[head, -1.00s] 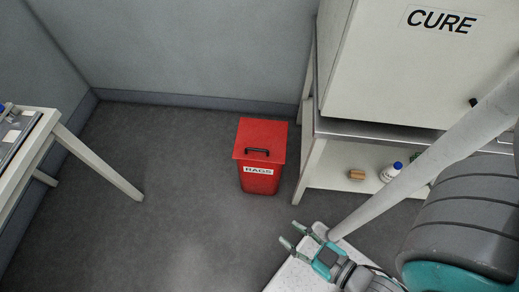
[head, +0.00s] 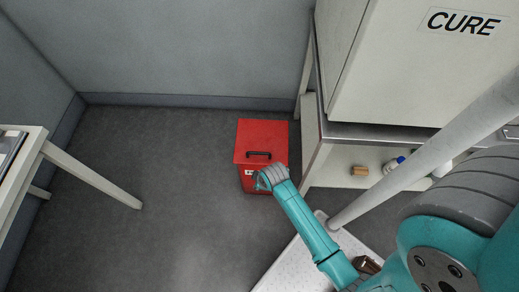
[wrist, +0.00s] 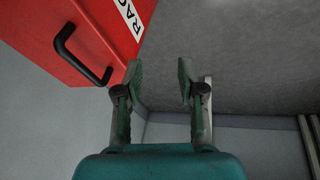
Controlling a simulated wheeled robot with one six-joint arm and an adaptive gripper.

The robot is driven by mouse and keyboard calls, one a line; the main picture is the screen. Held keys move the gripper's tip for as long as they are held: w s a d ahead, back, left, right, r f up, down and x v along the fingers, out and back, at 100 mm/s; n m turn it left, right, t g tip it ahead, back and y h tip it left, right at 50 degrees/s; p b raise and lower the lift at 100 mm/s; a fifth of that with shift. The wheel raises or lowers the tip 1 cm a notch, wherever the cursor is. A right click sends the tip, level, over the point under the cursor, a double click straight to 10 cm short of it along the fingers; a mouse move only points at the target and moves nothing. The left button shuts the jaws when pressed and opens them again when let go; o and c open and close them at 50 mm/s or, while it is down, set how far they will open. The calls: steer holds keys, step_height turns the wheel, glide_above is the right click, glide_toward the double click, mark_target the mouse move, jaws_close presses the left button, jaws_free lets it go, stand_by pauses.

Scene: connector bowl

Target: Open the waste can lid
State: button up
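The red waste can (head: 262,183) stands on the floor with its flat lid (head: 262,132) shut. A black bar handle (head: 259,155) sits at the lid's front; it also shows in the wrist view (wrist: 80,58), left of my fingers. Part of the can's front and its label is hidden behind my arm in the head view. My gripper (wrist: 160,76) is open with nothing between its fingers. It is close to the can's front, beside the handle and apart from it. In the head view my wrist covers most of the fingers.
A bench (head: 385,131) with a white CURE cabinet (head: 390,80) stands right of the can, with a brown block (head: 360,170) and a white bottle (head: 393,165) on its lower shelf. A white-legged table (head: 95,180) is at the left. The floor between is clear.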

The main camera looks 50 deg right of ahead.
steer(key=w+d+r+n+g+y, duration=0.1)
steer(key=w+d+r+g, duration=0.1)
steer(key=w+d, duration=0.4)
step_height(320, 180, up, 7)
steer(key=n+g+y, duration=0.2)
steer(key=g, duration=0.1)
glide_above(260, 150)
steer(key=a, duration=0.1)
steer(key=x, duration=0.7)
steer(key=s+x, duration=0.1)
steer(key=x, duration=0.3)
steer(key=shift+d, duration=0.25)
jaws_close()
